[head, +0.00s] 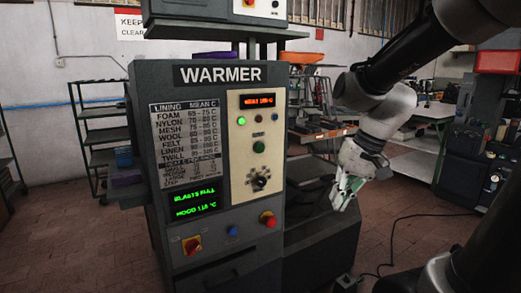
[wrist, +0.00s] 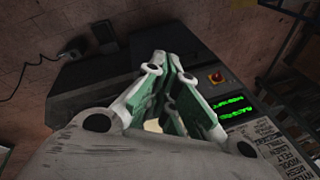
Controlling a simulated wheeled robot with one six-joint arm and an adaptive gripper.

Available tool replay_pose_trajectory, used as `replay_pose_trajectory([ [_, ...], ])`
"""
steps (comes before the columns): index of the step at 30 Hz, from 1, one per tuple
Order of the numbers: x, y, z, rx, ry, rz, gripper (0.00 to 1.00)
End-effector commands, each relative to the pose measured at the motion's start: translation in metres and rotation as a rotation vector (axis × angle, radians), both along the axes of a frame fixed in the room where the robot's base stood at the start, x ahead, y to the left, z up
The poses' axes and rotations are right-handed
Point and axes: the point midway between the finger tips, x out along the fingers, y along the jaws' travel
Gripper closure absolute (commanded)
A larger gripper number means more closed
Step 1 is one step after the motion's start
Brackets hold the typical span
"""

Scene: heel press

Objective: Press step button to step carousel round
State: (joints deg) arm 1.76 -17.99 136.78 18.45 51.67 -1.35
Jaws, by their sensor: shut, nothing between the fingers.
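The grey machine marked WARMER (head: 221,74) stands at centre in the head view. Its front carries a green button (head: 258,147), a blue button (head: 232,231) and a red button (head: 268,219). No label I can read marks any of these as the step button, and I cannot pick out a carousel. My gripper (head: 341,204) is shut and empty, to the right of the machine's front panel and apart from its buttons. In the wrist view the shut fingers (wrist: 170,62) point toward the dark machine body, with its green display (wrist: 229,106) to their right.
A black selector knob (head: 260,181) and a red-on-yellow switch (head: 191,245) sit on the front. The switch may be the red one in the wrist view (wrist: 215,77). Shelving (head: 105,135) stands at left. A cable (head: 392,245) lies on the floor at right.

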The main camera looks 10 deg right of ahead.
Motion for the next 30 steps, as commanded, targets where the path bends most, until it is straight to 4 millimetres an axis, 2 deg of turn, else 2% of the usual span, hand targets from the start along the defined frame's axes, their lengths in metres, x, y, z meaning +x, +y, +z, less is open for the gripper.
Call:
replay_pose_trajectory([
  [1, 0.022, 0.012, -0.006, 0.062, 0.005, -0.04, 1.0],
  [6, 0.094, 0.052, -0.012, 0.266, -0.045, -0.19, 1.0],
  [9, 0.133, 0.069, -0.007, 0.362, -0.098, -0.276, 1.0],
  [12, 0.162, 0.079, 0.005, 0.434, -0.156, -0.342, 1.0],
  [18, 0.188, 0.087, 0.028, 0.505, -0.243, -0.411, 1.0],
  [30, 0.192, 0.086, 0.029, 0.499, -0.264, -0.411, 1.0],
])
